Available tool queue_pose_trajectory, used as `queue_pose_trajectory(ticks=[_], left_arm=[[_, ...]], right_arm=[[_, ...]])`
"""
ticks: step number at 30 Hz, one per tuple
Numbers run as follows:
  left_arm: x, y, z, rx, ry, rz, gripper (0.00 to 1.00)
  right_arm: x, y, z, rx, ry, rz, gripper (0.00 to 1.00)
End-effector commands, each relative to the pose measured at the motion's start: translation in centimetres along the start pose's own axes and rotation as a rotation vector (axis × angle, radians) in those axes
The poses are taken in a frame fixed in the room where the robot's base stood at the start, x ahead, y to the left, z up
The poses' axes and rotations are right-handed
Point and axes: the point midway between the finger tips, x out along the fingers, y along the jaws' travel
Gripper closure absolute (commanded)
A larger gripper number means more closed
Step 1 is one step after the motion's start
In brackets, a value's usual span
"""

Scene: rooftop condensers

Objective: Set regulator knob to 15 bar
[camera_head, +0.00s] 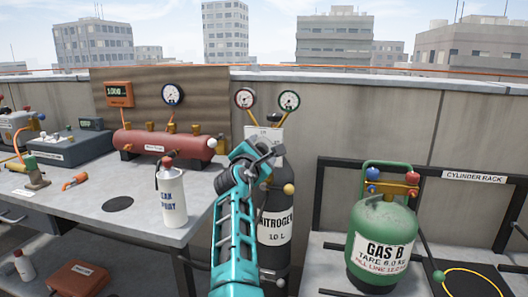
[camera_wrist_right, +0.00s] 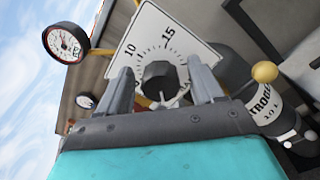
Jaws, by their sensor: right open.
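The black regulator knob (camera_wrist_right: 158,78) sits on a white scale plate (camera_wrist_right: 160,38) marked 10 and 15 in the right wrist view. My right gripper (camera_wrist_right: 160,64) is open, with one finger on each side of the knob; I cannot tell whether they touch it. The knob's own setting mark is not clear. In the head view my right gripper (camera_head: 254,154) is in front of the nitrogen cylinder (camera_head: 275,215) and hides the knob; part of the scale plate (camera_head: 264,134) shows above it. My left gripper is not in view.
A leak spray bottle (camera_head: 172,197) stands on the bench to the left. The green Gas B cylinder (camera_head: 383,240) stands to the right by the cylinder rack.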

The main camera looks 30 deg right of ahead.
Motion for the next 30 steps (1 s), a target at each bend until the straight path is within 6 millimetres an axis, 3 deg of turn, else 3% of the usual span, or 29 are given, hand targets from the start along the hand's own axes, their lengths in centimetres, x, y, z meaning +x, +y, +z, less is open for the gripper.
queue_pose_trajectory(ticks=[13, 30], left_arm=[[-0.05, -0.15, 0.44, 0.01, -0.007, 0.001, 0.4], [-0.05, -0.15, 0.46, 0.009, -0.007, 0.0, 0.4]], right_arm=[[-0.08, 0.07, -0.03, 0.0, 0.0, 0.0, 0.33], [-0.08, 0.06, -0.05, 0.0, 0.0, 0.0, 0.85]])
